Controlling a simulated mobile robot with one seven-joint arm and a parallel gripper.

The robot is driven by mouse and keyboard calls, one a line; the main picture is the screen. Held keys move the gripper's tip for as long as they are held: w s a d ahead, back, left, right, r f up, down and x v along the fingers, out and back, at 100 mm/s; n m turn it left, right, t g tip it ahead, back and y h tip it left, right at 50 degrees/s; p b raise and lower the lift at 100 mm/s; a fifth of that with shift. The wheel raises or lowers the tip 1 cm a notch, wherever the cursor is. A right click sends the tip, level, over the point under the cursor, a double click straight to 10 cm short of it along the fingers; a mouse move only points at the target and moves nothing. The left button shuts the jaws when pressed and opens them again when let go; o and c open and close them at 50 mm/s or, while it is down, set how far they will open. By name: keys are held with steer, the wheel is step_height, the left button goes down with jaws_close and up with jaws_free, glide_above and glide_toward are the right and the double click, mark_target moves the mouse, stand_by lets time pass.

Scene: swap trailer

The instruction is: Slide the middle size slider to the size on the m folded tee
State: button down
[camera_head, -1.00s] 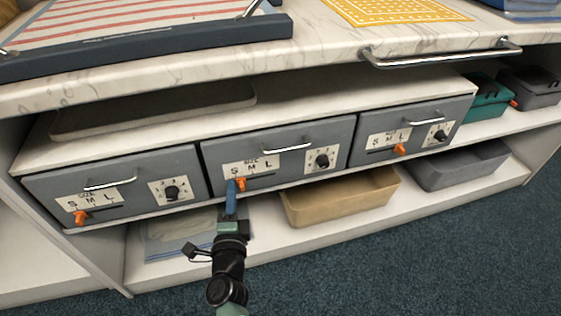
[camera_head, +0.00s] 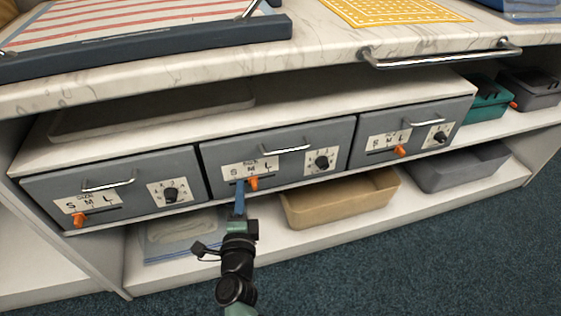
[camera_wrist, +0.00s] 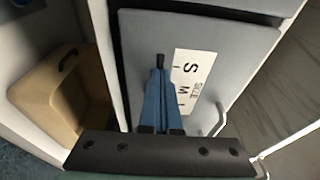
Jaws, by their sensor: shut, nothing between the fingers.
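The knob stands under about the M. My gripper (camera_head: 239,187), with blue fingers, is shut and empty, its tips at the slot just left of the knob, touching or nearly so. In the wrist view my gripper (camera_wrist: 158,72) points at the dark slot beside the label (camera_wrist: 187,82); the knob is hidden there. Pale folded cloth (camera_head: 180,228) lies on the lower shelf; no size is readable on it.
Similar drawers stand left (camera_head: 50,187) and right (camera_head: 365,128), each with an orange knob. A tan bin (camera_head: 335,208) and a grey bin (camera_head: 455,172) are on the lower shelf. The middle drawer's handle (camera_head: 287,148) sticks out above. Open carpet lies in front.

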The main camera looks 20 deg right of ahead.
steer(key=shift+a+r, duration=0.15)
steer(key=shift+a, duration=0.45)
steer(key=shift+s+a, duration=0.15)
steer(key=d+p+v, duration=0.2)
steer(key=v, duration=0.7)
steer(key=shift+s, duration=0.45)
